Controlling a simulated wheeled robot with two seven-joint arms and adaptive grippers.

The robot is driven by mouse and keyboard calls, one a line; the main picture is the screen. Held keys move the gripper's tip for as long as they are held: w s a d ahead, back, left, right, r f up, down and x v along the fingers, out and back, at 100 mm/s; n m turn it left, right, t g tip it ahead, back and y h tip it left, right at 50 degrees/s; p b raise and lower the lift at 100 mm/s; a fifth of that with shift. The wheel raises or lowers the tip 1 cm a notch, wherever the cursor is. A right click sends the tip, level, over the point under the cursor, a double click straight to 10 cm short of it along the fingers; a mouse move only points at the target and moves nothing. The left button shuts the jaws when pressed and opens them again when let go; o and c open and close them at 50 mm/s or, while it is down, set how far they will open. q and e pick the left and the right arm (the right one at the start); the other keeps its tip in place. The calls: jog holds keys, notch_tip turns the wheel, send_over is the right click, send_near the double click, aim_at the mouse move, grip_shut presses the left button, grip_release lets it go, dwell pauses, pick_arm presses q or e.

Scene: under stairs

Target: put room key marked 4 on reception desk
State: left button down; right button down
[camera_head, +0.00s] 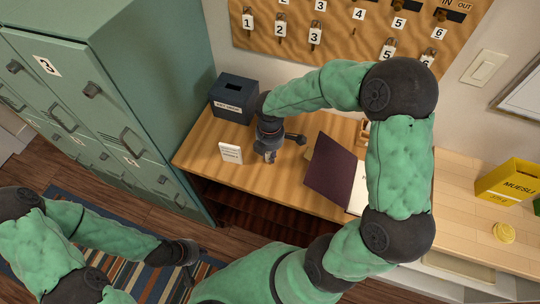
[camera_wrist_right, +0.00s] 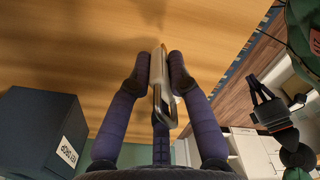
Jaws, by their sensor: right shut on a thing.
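The wooden reception desk (camera_head: 203,151) stands in the middle of the head view. My right gripper (camera_head: 268,157) is low over it, between a small white sign and a dark folder. In the right wrist view my right gripper (camera_wrist_right: 160,75) is shut on a narrow metallic key with a pale tag (camera_wrist_right: 158,88). The key's tip is at or close to the desk top; I cannot tell if it touches. No number is readable on it. My left gripper (camera_head: 196,264) is away from the desk at lower left, its fingers apart and empty.
A key board (camera_head: 340,40) hangs on the wall behind. On the desk are a dark slotted box (camera_head: 234,98), the white sign (camera_head: 231,153) and an open folder (camera_head: 331,169). Green lockers (camera_head: 110,90) stand left. A yellow muesli box (camera_head: 508,182) is on the right counter.

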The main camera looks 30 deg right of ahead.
jog(key=shift+f, duration=0.55)
jog(key=shift+f, duration=0.1)
jog(key=c, duration=1.2)
grip_release()
jog(key=shift+o, duration=0.2)
jog(key=shift+r, duration=0.2)
notch_tip(320, 180, up, 12)
jog(key=shift+f+p, duration=0.1)
jog(key=shift+p, duration=1.05)
